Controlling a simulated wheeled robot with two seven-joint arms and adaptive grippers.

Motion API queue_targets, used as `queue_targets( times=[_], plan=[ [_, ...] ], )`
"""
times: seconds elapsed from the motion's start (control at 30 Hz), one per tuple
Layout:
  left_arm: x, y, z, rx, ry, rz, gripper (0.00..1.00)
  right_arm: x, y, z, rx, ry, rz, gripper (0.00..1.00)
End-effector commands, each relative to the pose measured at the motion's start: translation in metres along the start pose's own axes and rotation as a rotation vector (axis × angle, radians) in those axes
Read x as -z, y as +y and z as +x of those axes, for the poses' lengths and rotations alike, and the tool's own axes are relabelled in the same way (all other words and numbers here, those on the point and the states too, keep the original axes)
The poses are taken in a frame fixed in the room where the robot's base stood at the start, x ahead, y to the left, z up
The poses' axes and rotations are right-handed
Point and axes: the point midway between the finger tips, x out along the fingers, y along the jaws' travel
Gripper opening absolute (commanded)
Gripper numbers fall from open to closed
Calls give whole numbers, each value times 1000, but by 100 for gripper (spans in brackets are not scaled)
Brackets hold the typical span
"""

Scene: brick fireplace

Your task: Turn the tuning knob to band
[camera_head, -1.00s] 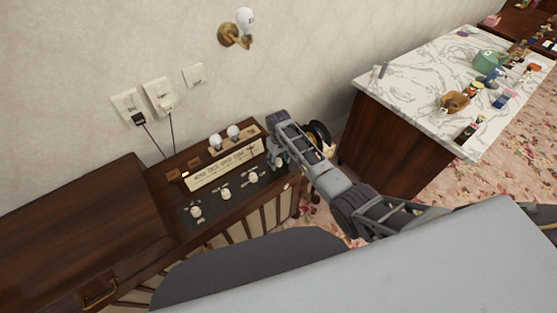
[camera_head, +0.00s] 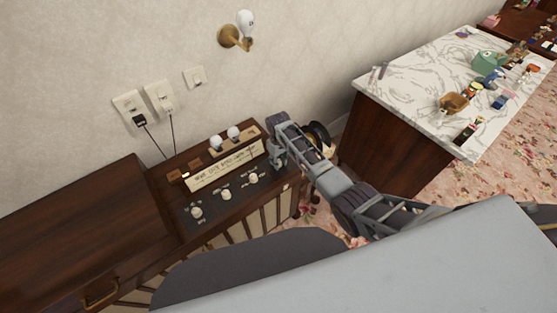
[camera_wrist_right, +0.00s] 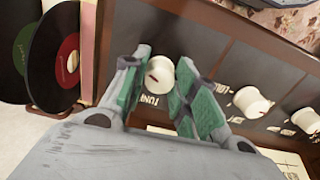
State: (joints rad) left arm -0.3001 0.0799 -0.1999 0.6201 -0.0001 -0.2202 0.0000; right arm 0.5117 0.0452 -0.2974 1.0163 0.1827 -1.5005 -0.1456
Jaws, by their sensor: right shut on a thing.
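The tuning knob (camera_wrist_right: 160,75) is a white round knob with a small dark red mark, on the dark front panel of the radio (camera_head: 210,217). A partly covered label beside it begins with "TUNI". My right gripper (camera_wrist_right: 162,66) is shut on the tuning knob, its green-padded fingers on either side of it. In the head view my right gripper (camera_head: 279,157) is at the right end of the panel and hides this knob. The cream dial strip (camera_head: 222,168) with printed markings lies above the knobs; its lettering is too small to read surely. My left gripper is not in view.
More white knobs (camera_wrist_right: 251,102) sit along the panel. Two bulbs (camera_head: 233,133) stand on the radio's top. Records (camera_wrist_right: 67,60) stand close beside the radio. A marble-topped counter (camera_head: 405,85) with small objects is at the right. Cords run to wall outlets (camera_head: 158,97).

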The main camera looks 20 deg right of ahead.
Motion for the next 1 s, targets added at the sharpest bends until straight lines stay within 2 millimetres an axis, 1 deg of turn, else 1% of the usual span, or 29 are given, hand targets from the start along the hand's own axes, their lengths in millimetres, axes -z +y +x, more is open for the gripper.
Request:
queue_targets(
  times=[0.03,0.27,0.5,1.0],
  plan=[
    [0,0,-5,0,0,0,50,0,0,-2,-2,-1,-25,5],
    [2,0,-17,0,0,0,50,-1,1,-2,-2,-2,-183,5],
    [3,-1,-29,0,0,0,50,0,1,-2,-2,-2,-386,5],
    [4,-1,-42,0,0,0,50,1,2,-1,-1,-1,-815,5]
  ],
)
